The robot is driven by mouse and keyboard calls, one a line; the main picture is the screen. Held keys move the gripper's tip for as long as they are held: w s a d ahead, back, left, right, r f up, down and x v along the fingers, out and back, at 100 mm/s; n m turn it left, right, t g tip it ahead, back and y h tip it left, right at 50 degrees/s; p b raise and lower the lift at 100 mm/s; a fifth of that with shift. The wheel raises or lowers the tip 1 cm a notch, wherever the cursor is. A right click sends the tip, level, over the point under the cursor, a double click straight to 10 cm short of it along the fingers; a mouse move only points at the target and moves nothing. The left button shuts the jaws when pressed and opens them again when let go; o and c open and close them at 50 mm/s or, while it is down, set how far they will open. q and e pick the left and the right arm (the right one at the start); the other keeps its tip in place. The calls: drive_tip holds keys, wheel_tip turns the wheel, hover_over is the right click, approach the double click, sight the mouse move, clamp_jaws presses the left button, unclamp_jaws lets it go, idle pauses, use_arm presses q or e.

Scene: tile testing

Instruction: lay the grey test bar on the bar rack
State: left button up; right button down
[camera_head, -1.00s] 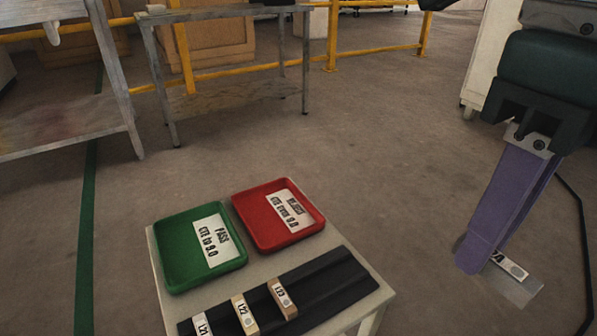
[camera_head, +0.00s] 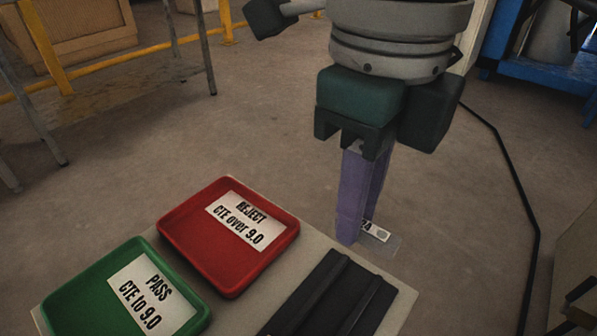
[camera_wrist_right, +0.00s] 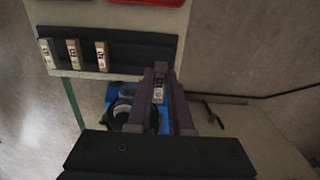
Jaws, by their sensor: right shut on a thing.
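My right gripper (camera_head: 362,240) has long purple fingers pointing down and is shut on the grey test bar (camera_head: 384,240). The bar has a white label, and part of it is hidden by the fingers. In the right wrist view the bar (camera_wrist_right: 159,84) sits between the fingertips (camera_wrist_right: 162,90). The black grooved bar rack (camera_head: 335,298) lies on a small pale table, left of and below the gripper in the head view. In the right wrist view the rack (camera_wrist_right: 133,47) carries three labelled bars towards its left end; its right part is bare. My left gripper is not in view.
A red REJECT tray (camera_head: 228,280) and a green PASS tray (camera_head: 80,283) share the pale table (camera_head: 318,243) with the rack. In the right wrist view, a blue object (camera_wrist_right: 112,92) lies below the rack. A black cable (camera_head: 515,180) runs across the floor at right.

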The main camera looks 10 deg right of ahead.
wheel_tip(320, 180, down, 4)
drive_tip(key=shift+w+r+b, duration=0.1)
drive_tip(key=shift+r+b, duration=0.1)
drive_tip(key=shift+b, duration=0.4)
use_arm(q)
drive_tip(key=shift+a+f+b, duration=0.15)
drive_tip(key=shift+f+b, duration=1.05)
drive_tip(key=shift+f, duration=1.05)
use_arm(e)
drive_tip(key=shift+f, duration=2)
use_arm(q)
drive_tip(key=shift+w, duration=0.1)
use_arm(e)
drive_tip(key=shift+f, duration=0.2)
drive_tip(key=c, duration=0.8)
unclamp_jaws()
wheel_tip(320, 180, up, 12)
drive_tip(key=p, duration=0.7)
drive_tip(key=shift+f, duration=0.25)
drive_tip(key=shift+r+p, duration=0.4)
drive_tip(key=shift+r, duration=0.1)
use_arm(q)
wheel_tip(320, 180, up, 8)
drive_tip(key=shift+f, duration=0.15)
use_arm(e)
drive_tip(key=shift+a, duration=0.1)
